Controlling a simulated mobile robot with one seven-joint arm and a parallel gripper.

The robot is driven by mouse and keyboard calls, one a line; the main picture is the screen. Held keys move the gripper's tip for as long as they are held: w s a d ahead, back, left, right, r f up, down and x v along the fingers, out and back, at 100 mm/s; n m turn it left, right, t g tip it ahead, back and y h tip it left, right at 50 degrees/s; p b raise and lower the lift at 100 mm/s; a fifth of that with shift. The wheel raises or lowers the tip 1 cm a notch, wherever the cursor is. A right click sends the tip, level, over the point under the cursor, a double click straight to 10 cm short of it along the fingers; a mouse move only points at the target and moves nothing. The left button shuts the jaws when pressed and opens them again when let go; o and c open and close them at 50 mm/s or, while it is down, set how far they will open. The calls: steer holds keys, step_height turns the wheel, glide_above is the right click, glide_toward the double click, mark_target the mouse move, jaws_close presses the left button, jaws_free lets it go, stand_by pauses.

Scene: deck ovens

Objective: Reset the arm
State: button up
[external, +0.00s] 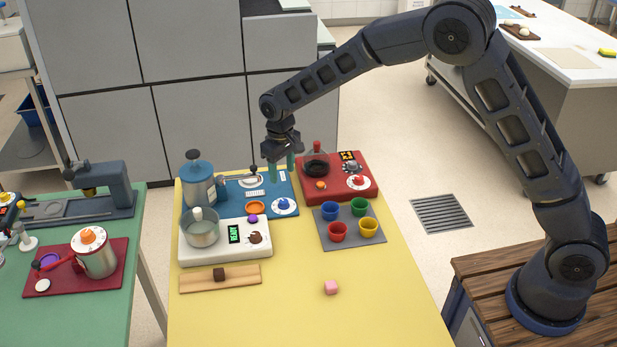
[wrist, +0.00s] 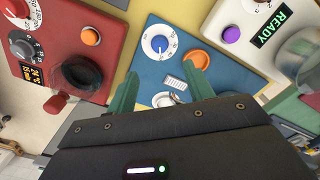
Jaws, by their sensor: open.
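My gripper (external: 280,170) hangs from my arm over the back of the yellow table, above the blue station with a white dial. In the wrist view my gripper (wrist: 160,90) shows two green fingers spread apart with nothing between them. The blue station (wrist: 190,48) with its white dial (wrist: 159,43) lies beyond the fingertips. My arm reaches from the wooden bench at right, bent high at the elbow and stretched to the left.
The table's front is mostly clear.

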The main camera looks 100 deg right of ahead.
steer(key=s+a+r+n+t, duration=0.15)
steer(key=s+a+r, duration=0.25)
steer(key=a+r, duration=0.95)
steer(key=s+a+r+n+t, duration=0.1)
steer(key=s+a+r+n, duration=0.25)
steer(key=a+r, duration=0.95)
steer(key=s+a+r+n, duration=0.1)
steer(key=s+a+n, duration=0.2)
steer(key=s+a, duration=1.2)
steer(key=s+a+f+n+t, duration=0.2)
steer(key=s+a, duration=0.6)
steer(key=s, duration=0.3)
steer(key=shift+a, duration=0.35)
steer(key=shift+f, duration=0.1)
